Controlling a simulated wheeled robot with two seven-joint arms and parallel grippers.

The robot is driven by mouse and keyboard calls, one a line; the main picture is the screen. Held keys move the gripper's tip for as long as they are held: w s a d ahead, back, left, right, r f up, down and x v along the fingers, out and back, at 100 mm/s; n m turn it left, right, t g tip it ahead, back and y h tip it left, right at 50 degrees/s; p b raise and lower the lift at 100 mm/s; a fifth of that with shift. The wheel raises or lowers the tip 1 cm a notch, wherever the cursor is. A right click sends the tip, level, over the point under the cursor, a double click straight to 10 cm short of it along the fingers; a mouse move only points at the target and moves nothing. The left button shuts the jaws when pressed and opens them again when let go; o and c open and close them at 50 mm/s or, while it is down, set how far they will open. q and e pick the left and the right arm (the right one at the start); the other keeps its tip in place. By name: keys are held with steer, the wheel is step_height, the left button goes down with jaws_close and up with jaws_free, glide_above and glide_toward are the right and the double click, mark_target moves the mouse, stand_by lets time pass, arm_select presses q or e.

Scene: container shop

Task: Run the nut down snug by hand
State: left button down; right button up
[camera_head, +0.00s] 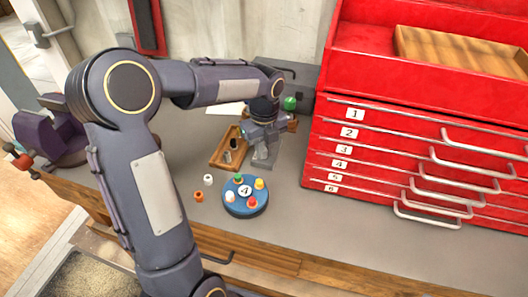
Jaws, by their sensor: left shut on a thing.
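My left gripper (264,137) points down over a grey metal block or fixture (266,160) on the bench, at the right end of the wooden tray. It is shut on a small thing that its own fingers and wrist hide. I cannot make out the nut or its thread there, nor whether the nut sits flush. My right gripper is out of view.
A wooden tray (215,160) holds small dark parts. A blue disc (245,209) marked 4 carries several coloured pieces. A white piece (208,180) and an orange piece (198,197) lie beside it. A red drawer cabinet (400,145) stands right; a purple vise (50,137) left.

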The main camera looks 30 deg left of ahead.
arm_select(q)
steer(key=shift+m, duration=0.3)
steer(key=c, duration=1.3)
jaws_free()
step_height(320, 180, up, 6)
steer(key=p, duration=0.5)
steer(key=shift+p, duration=0.4)
